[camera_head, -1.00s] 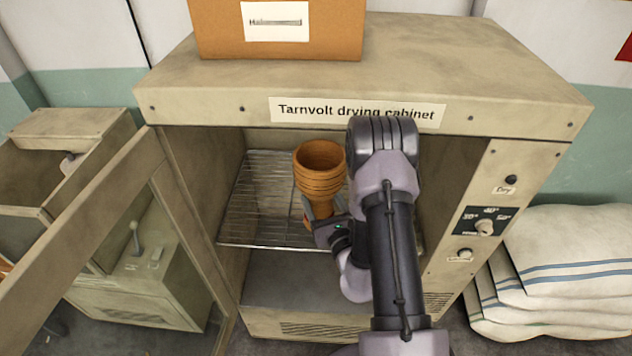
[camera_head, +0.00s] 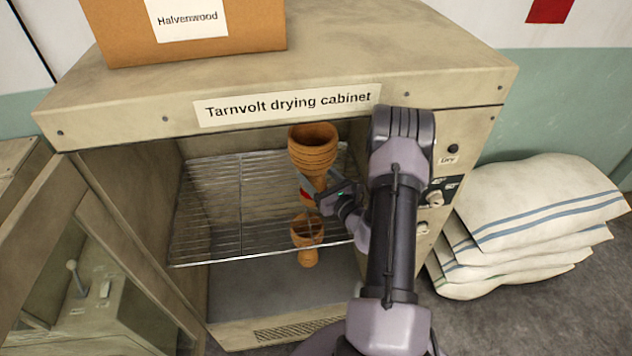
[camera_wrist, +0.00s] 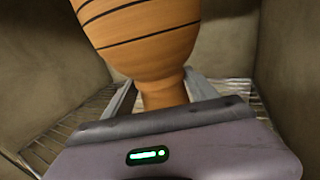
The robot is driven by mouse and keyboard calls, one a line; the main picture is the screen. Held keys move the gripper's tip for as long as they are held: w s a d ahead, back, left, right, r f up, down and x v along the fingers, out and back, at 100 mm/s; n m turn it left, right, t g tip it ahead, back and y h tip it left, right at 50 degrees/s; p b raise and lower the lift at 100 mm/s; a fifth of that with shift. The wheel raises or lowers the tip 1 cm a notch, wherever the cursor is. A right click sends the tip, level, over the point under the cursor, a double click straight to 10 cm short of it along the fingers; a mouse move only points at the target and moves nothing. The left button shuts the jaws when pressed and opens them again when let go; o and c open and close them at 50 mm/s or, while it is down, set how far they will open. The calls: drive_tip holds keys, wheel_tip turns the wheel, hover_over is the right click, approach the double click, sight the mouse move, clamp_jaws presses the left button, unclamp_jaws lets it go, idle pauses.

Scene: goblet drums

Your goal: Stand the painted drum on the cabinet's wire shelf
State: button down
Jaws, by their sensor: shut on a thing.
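The drum (camera_head: 313,150) is orange-brown and goblet-shaped, with dark lines around its bowl. My gripper (camera_head: 317,190) is shut on its narrow stem and holds it upright, open bowl up, at the cabinet opening. The drum also fills the upper middle of the wrist view (camera_wrist: 140,35).
A second, similar drum (camera_head: 307,230) shows lower down, seemingly below the shelf. The shelf's left side is bare. The glass door (camera_head: 75,235) stands open at left. A cardboard box (camera_head: 255,25) sits on top. Stacked sacks (camera_head: 535,205) lie at right.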

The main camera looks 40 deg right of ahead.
wheel_tip(320, 180, down, 2)
drive_tip(key=shift+w+f, duration=0.1)
drive_tip(key=shift+f+b, duration=0.1)
drive_tip(key=shift+b, duration=0.2)
drive_tip(key=shift+c, duration=1.1)
unclamp_jaws()
drive_tip(key=shift+s+r, duration=0.2)
drive_tip(key=shift+s, duration=0.05)
drive_tip(key=s+a+p, duration=0.1)
drive_tip(key=s+a, duration=0.1)
drive_tip(key=s, duration=0.9)
drive_tip(key=shift+s, duration=0.25)
